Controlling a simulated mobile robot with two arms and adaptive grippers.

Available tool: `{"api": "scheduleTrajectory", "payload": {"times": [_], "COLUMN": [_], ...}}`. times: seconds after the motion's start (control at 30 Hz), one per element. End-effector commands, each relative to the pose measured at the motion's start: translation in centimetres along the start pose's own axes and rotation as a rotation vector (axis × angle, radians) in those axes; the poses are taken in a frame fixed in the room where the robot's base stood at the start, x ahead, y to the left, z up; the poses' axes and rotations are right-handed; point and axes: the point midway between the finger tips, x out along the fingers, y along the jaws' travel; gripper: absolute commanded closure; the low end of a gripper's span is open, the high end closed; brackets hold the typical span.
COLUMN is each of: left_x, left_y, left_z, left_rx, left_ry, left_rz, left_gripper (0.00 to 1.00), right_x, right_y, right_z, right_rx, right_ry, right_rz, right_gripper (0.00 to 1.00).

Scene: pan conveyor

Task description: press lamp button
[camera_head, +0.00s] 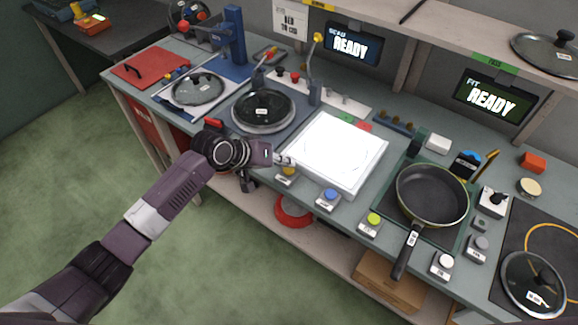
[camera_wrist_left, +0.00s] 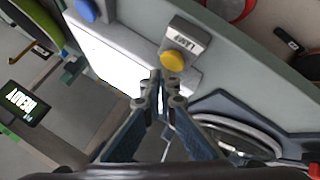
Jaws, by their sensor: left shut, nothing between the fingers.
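A yellow button (camera_head: 288,171) on a small grey box stands at the front edge of the bench, beside the near left corner of a brightly lit white panel (camera_head: 335,152). My left gripper (camera_head: 285,159) is shut and empty, right by the button. Its closed fingers (camera_wrist_left: 161,88) point at the button's near side. I cannot tell whether they touch it. My right gripper is not in view.
Blue (camera_head: 329,195), yellow-green (camera_head: 373,219) and white (camera_head: 445,261) buttons line the front edge to the right. A frying pan (camera_head: 432,193) sits right of the panel. A lidded round pan (camera_head: 263,108) is left of it. Two screens (camera_head: 352,46) read READY.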

Motion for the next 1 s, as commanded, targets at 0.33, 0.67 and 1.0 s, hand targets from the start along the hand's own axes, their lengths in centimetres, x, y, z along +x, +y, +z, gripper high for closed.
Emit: {"api": "scheduleTrajectory", "payload": {"times": [0.33,0.67,1.0], "left_x": [-1.0,-3.4,-4.1], "left_y": [0.7,2.5,3.0], "left_z": [-0.7,-2.4,-3.0], "left_rx": [0.0,0.0,0.0], "left_ry": [0.0,0.0,-0.001], "left_rz": [0.0,0.0,0.0], "left_gripper": [1.0,1.0,1.0], "right_x": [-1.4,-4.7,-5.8], "right_y": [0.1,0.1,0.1], "right_z": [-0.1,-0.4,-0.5], "right_rx": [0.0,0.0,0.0], "right_ry": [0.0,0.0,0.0], "right_rz": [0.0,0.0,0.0], "right_gripper": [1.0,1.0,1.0]}}
